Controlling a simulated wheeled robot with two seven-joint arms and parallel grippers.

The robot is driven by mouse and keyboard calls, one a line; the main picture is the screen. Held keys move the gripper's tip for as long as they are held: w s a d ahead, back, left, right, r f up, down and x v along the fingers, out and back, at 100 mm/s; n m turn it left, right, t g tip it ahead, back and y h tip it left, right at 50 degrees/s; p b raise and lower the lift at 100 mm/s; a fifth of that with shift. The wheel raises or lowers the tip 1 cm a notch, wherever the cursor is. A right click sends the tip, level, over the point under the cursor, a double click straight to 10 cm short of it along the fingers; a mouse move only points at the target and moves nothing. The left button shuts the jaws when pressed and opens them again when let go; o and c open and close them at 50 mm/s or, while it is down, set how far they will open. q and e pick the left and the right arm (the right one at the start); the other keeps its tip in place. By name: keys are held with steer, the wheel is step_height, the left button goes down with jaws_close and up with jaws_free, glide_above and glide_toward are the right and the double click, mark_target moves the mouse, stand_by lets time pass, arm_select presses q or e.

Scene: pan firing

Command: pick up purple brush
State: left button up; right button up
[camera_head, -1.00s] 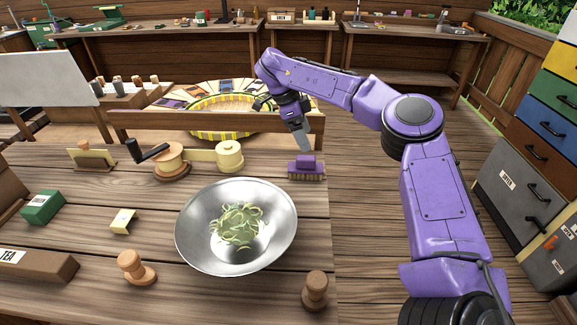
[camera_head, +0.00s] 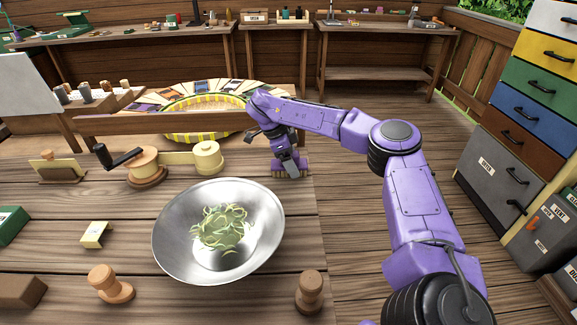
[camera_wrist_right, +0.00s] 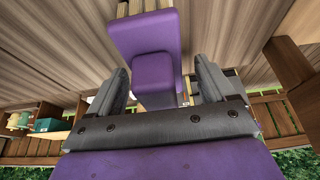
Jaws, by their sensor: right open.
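The purple brush (camera_head: 277,171) stands bristles down on the wooden table near its right edge, behind and right of the metal pan. My right gripper (camera_head: 291,168) is down at the brush and partly hides it in the head view. In the right wrist view the brush's purple handle (camera_wrist_right: 154,75) sits between the two grey fingers of my open right gripper (camera_wrist_right: 160,90), with a finger on each side. Light bristles show at the top of that view. I cannot tell whether either finger touches the handle. My left gripper is not in view.
A metal pan (camera_head: 163,240) with green leaves (camera_head: 222,228) stands in front of the brush. A wooden crank device (camera_head: 146,168) is left of it. A wooden stamp (camera_head: 309,292) stands at the front right. The table's right edge is close to the brush.

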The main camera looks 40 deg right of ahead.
mark_target(279, 168)
steer(key=shift+r, duration=0.1)
steer(key=c, duration=1.2)
steer(key=shift+r, duration=0.35)
steer(key=r, duration=0.3)
steer(key=shift+a, duration=0.25)
steer(key=a+r, duration=0.4)
steer(key=shift+w+r, duration=0.2)
steer(key=shift+r, duration=0.2)
steer(key=a+r, duration=0.4)
steer(key=a, duration=0.5)
steer(key=shift+w+a+r, duration=0.25)
steer(key=shift+w+a, duration=0.05)
steer(key=shift+w, duration=0.1)
